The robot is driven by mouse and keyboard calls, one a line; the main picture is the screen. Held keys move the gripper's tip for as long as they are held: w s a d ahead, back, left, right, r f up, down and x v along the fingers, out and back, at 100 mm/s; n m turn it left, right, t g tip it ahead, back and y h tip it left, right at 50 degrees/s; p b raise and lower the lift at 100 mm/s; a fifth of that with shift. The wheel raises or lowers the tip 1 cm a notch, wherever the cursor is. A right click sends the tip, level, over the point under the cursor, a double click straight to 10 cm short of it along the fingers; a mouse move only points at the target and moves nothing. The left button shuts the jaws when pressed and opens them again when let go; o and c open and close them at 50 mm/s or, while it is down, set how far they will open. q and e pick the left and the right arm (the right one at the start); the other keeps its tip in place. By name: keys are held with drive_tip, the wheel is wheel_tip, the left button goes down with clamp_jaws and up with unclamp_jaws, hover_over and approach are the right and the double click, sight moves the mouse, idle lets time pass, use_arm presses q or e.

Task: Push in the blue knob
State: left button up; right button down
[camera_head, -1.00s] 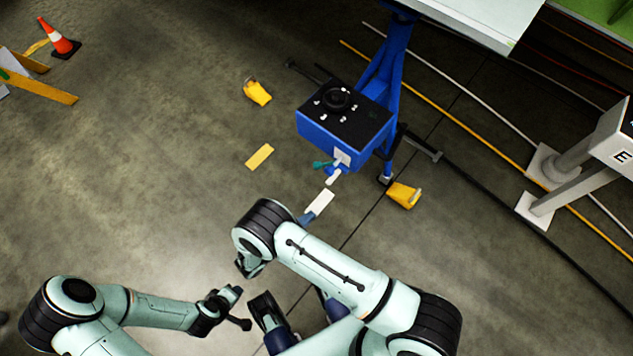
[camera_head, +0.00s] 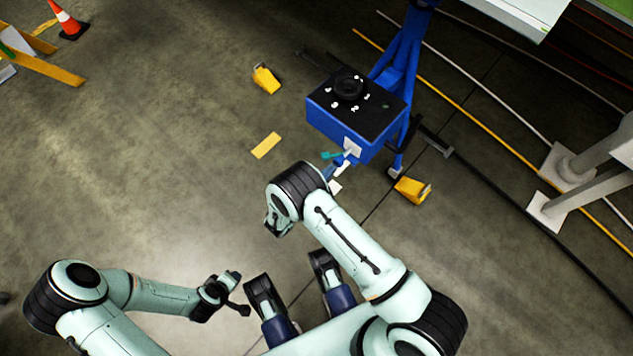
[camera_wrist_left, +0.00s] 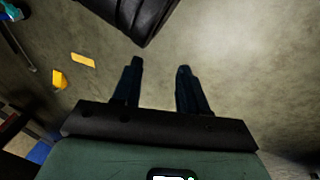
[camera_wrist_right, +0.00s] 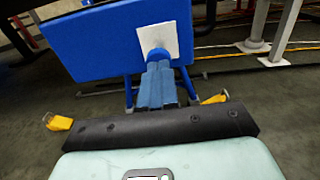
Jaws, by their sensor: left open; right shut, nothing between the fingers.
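The blue knob (camera_wrist_right: 158,53) sits on a white plate (camera_wrist_right: 148,40) on the side of a blue box (camera_head: 335,128). My right gripper (camera_wrist_right: 159,68) is shut and empty. In the right wrist view its fingertips point straight at the knob and cover its lower part. I cannot tell whether they touch it. In the head view the right arm partly hides this gripper just below the plate (camera_head: 352,147). My left gripper (camera_wrist_left: 160,66) is open and empty over bare floor, away from the box.
The box has a black top with a dial (camera_head: 348,88) and stands by a blue stand (camera_head: 398,60). Yellow blocks (camera_head: 266,79) (camera_head: 412,190) and a yellow card (camera_head: 266,145) lie on the floor. Cables run at the right. The floor at the left is mostly clear.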

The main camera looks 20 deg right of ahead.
sight(337, 164)
use_arm(q)
drive_tip(key=shift+s+f, duration=0.1)
drive_tip(key=shift+s, duration=0.05)
use_arm(e)
drive_tip(key=shift+w+d, duration=0.2)
drive_tip(key=shift+d, duration=0.3)
drive_tip(key=x, duration=0.3)
use_arm(q)
drive_tip(key=shift+s+a+f, duration=0.15)
drive_tip(key=shift+s+f, duration=0.3)
drive_tip(key=shift+s, duration=0.05)
use_arm(e)
drive_tip(key=shift+w+d, duration=0.2)
drive_tip(key=shift+d, duration=0.15)
drive_tip(key=shift+s+a, duration=0.15)
drive_tip(key=shift+a, duration=0.2)
drive_tip(key=v, duration=0.5)
drive_tip(key=shift+a, duration=0.15)
use_arm(q)
drive_tip(key=shift+a+r, duration=0.7)
drive_tip(key=shift+a, duration=0.2)
use_arm(e)
drive_tip(key=v, duration=0.8)
drive_tip(key=shift+s+a, duration=0.15)
drive_tip(key=shift+a, duration=0.1)
